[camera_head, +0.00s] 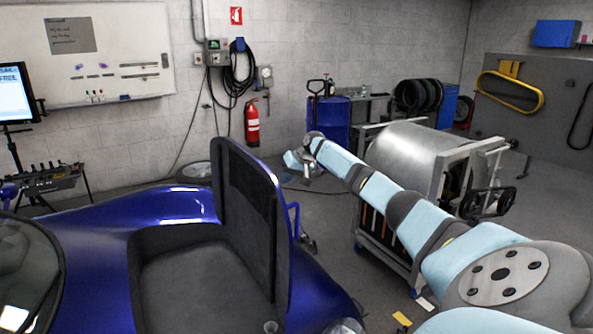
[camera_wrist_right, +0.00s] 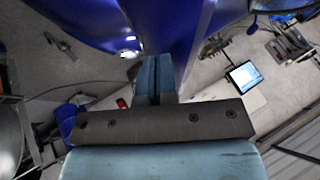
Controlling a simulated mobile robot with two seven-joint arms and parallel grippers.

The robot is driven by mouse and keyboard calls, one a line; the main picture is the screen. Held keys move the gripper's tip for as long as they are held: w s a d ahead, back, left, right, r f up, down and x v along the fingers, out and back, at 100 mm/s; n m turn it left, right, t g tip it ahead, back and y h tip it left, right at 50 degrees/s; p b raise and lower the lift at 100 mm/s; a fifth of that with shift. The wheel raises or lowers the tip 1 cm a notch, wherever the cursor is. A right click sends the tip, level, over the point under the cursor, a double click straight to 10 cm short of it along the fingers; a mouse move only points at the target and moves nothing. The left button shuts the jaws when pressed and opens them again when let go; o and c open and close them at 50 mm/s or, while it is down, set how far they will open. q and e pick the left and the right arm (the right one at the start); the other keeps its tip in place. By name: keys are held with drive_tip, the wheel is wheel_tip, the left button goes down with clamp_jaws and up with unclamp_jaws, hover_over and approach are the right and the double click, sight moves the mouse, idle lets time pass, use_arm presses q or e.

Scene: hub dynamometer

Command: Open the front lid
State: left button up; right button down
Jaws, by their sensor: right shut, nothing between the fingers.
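The front lid (camera_head: 247,215) of the blue car stands raised, nearly upright, at the right side of the open front compartment (camera_head: 190,280). Its dark lined inner side faces the compartment. My right gripper (camera_head: 306,181) is to the right of the raised lid in the head view, at the far end of my outstretched arm. In the right wrist view its two fingers (camera_wrist_right: 153,62) are together and empty, with blue car bodywork (camera_wrist_right: 165,22) beyond them. I cannot tell whether they touch it. My left gripper is not in view.
A silver drum on a wheeled frame (camera_head: 408,155) stands close behind my right arm. A blue barrel (camera_head: 328,120) and a red fire extinguisher (camera_head: 252,123) are by the back wall. Some open grey floor (camera_head: 330,225) lies between car and frame.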

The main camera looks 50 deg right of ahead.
drive_tip(key=shift+w+a, duration=0.3)
drive_tip(key=shift+a, duration=0.2)
drive_tip(key=w+a+p, duration=0.3)
drive_tip(key=a, duration=0.3)
drive_tip(key=w+a+f+h+p, duration=0.1)
drive_tip(key=w+a+p, duration=0.2)
drive_tip(key=a, duration=0.4)
drive_tip(key=shift+a+f+g+p, duration=0.2)
drive_tip(key=shift+a+g+p, duration=0.1)
drive_tip(key=shift+p, duration=0.3)
